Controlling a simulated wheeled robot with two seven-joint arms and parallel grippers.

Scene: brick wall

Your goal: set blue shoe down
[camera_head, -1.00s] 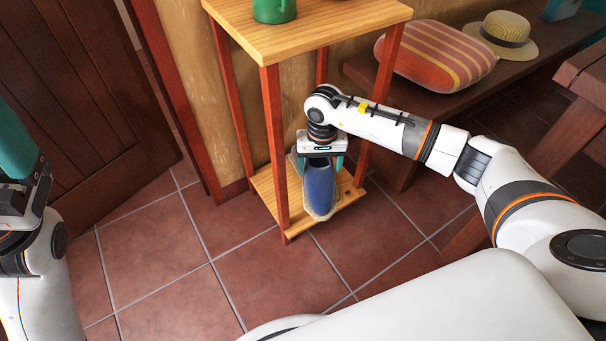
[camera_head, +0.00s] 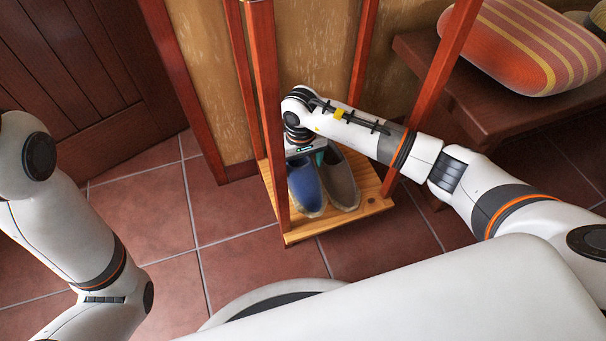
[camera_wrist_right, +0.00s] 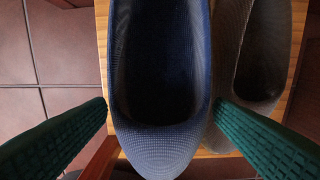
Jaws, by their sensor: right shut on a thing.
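The blue shoe (camera_head: 306,190) is over the lower wooden shelf (camera_head: 373,207) of the stand, toe facing me. My right gripper (camera_head: 308,156) comes down on it from above. In the right wrist view its green fingers (camera_wrist_right: 160,108) press on both sides of the blue shoe (camera_wrist_right: 160,140). A grey-brown shoe (camera_head: 343,188) stands close on the right of the blue one; it also shows in the right wrist view (camera_wrist_right: 232,45). I cannot tell whether the blue shoe's sole touches the shelf. My left arm is at the left edge, its gripper out of view.
Red-brown posts (camera_head: 268,110) of the stand rise around the shelf, one close to the left of my right gripper. A dark bench (camera_head: 470,95) with a striped cushion (camera_head: 525,45) is at the right. The tiled floor (camera_head: 240,270) in front is clear.

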